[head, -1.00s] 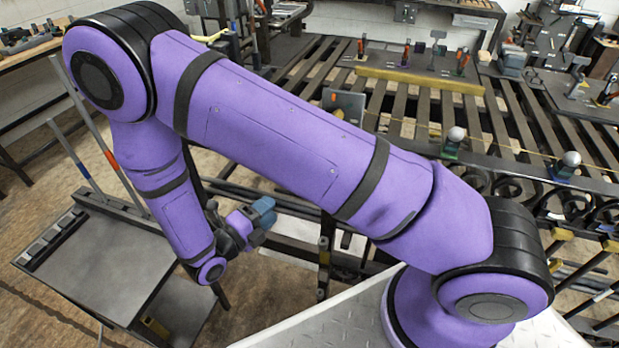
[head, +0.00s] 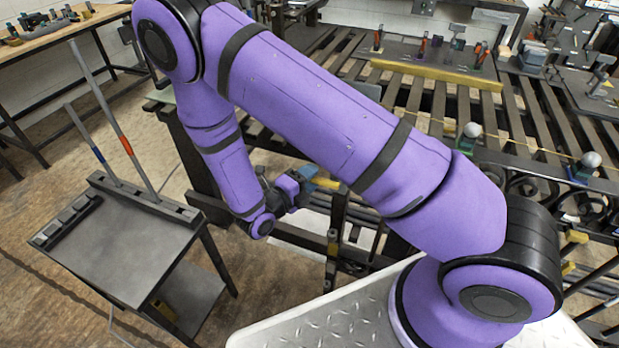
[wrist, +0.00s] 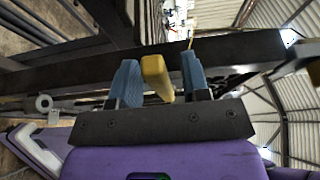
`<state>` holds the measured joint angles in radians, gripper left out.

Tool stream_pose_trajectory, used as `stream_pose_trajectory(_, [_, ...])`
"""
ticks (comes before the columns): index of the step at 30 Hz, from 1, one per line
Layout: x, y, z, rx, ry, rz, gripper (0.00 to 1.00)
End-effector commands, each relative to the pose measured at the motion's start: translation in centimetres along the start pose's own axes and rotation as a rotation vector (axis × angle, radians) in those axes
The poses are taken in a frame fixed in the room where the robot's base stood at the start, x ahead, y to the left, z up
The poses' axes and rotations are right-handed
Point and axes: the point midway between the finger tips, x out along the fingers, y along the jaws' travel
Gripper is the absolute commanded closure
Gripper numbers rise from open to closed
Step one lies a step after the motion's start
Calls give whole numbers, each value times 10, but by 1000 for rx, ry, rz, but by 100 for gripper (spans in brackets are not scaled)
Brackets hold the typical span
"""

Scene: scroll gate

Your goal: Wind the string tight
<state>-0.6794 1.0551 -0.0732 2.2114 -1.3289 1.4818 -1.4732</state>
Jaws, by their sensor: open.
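My gripper (head: 304,180) is low beside the bench's front edge, left of centre in the head view. In the wrist view its two blue fingers (wrist: 160,82) are open, one on each side of a yellow block (wrist: 157,76). The block is closer to the left finger, with a clear gap on the right. It also shows as a yellow end (head: 327,184) just past the fingers in the head view. A thin yellow string (head: 541,149) runs along the bench front past the ball-topped posts (head: 472,131). My arm hides its left part.
The slatted bench (head: 455,110) has dark scrollwork (head: 525,190) along its front and a yellow bar (head: 435,75) on top. A grey cart (head: 110,250) with two upright rods stands at left. Bare floor lies between cart and bench.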

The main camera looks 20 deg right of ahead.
Motion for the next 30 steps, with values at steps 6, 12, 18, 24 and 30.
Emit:
stream_pose_trajectory(6, [0, 0, 0, 0, 0, 0, 69])
stream_pose_trajectory(12, [0, 0, 0, 0, 0, 0, 100])
stream_pose_trajectory(18, [0, 1, 0, -8, 0, -3, 100])
stream_pose_trajectory(24, [0, 6, 0, -68, 0, -28, 100])
stream_pose_trajectory(30, [0, 16, -2, -187, -1, -77, 100])
